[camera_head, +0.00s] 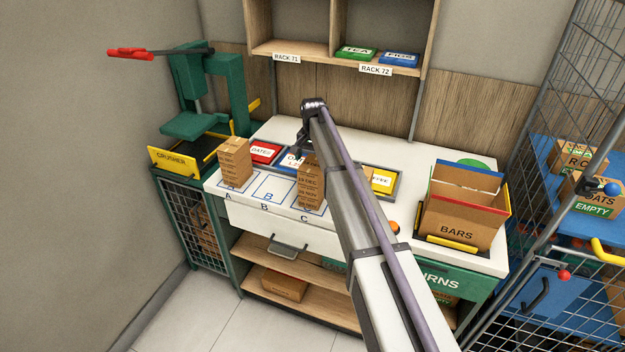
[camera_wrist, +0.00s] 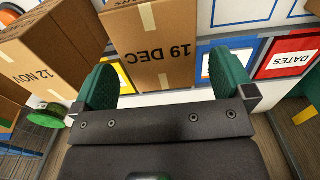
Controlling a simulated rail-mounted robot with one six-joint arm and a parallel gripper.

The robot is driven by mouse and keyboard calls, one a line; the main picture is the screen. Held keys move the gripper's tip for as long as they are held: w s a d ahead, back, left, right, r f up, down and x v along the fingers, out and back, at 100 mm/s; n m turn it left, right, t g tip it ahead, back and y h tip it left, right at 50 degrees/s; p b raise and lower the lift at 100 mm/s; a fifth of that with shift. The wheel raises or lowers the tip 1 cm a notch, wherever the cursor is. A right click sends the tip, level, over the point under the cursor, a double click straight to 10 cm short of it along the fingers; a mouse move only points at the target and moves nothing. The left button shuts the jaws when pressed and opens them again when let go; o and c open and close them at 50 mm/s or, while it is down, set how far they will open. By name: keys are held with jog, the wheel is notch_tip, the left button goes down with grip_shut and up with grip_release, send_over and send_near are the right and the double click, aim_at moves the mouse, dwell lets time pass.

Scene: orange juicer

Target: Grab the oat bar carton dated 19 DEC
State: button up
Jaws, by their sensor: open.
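The brown carton marked 19 DEC (camera_wrist: 155,45) shows upside down in the wrist view. Its near edge lies between the two green finger pads of my gripper (camera_wrist: 164,86). My gripper is open, with a visible gap on the right side of the carton; the left pad is close to it, and I cannot tell if they touch. A carton marked 12 NOV (camera_wrist: 45,60) stands just left of the left finger. In the head view my gripper (camera_head: 304,138) is above the counter, by the carton stack at C (camera_head: 311,188). My arm hides part of that area.
Another carton stack (camera_head: 235,163) stands at A; slot B (camera_head: 268,187) is clear. Behind are a red DATES box (camera_head: 264,152) and a yellow-labelled box (camera_head: 382,181). A BARS box (camera_head: 460,212) stands right, the green crusher (camera_head: 215,95) left, the rack shelf (camera_head: 335,55) above.

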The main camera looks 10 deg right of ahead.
aim_at(313, 163)
notch_tip(313, 163, down, 6)
jog(key=b, duration=0.5)
jog(key=shift+s+r, duration=0.1)
jog(key=shift+r, duration=0.4)
jog(key=c, duration=0.9)
